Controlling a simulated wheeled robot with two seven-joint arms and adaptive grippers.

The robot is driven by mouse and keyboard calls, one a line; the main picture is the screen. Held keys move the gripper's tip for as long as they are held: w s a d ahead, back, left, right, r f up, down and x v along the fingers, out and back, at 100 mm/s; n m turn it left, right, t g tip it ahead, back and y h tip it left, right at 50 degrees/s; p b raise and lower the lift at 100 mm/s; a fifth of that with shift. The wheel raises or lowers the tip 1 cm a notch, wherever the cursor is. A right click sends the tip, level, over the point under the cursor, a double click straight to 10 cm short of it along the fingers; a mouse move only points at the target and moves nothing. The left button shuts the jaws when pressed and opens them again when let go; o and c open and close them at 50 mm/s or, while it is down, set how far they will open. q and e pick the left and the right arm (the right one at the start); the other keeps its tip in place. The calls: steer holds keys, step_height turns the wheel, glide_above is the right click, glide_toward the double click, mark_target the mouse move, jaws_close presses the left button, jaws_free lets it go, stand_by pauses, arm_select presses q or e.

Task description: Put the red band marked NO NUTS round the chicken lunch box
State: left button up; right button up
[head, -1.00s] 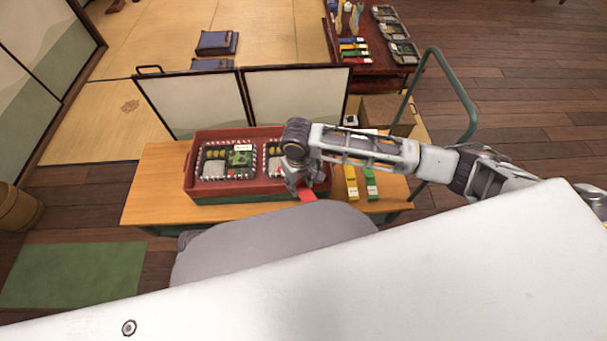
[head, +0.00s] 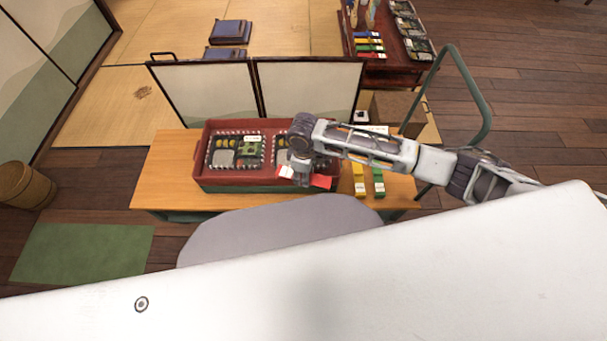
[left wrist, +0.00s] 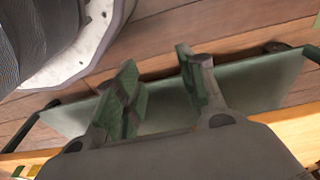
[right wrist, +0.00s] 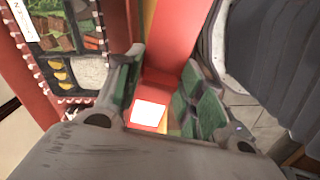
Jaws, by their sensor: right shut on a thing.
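A red band with a white label (head: 319,181) is held in my right gripper (head: 299,178) at the front right of the red tray. In the right wrist view the band (right wrist: 162,82) lies between the fingers; its lettering is unreadable. Two lunch boxes sit in the tray: a left one (head: 222,158) with a white tag, and a right one (head: 282,143) partly hidden by my right arm. Which is chicken cannot be read. A box (right wrist: 75,72) also shows in the right wrist view, left of the fingers. My left gripper (left wrist: 160,82) is open and empty.
The red tray (head: 200,170) stands on a wooden bench (head: 160,180). Yellow (head: 359,180) and green (head: 378,182) bands lie right of it. A low folding screen (head: 210,95) stands behind. More boxes and bands are on a dark table (head: 385,72) farther back.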

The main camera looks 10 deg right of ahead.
steer(key=n, duration=0.1)
steer(key=w+n, duration=0.1)
steer(key=f+n, duration=0.1)
steer(key=n, duration=0.1)
steer(key=shift+w+d, duration=0.3)
steer(key=shift+d, duration=0.1)
steer(key=w+n, duration=0.1)
steer(key=n, duration=0.3)
steer(key=w+n, duration=0.1)
steer(key=n, duration=0.9)
steer(key=shift+w+d+f, duration=0.1)
steer(key=shift+w+f, duration=0.25)
steer(key=shift+w, duration=0.05)
arm_select(q)
steer(key=shift+t, duration=0.3)
steer(key=shift+s+a+f, duration=0.2)
steer(key=shift+s+f, duration=0.05)
steer(key=shift+f, duration=0.5)
steer(key=shift+s+a+f, duration=0.2)
steer(key=shift+s+f, duration=0.1)
steer(key=shift+f, duration=0.45)
steer(key=shift+s+a+f, duration=0.2)
steer(key=shift+s+f, duration=0.05)
steer(key=shift+f, duration=0.5)
arm_select(e)
steer(key=shift+n, duration=1.2)
steer(key=shift+n, duration=0.4)
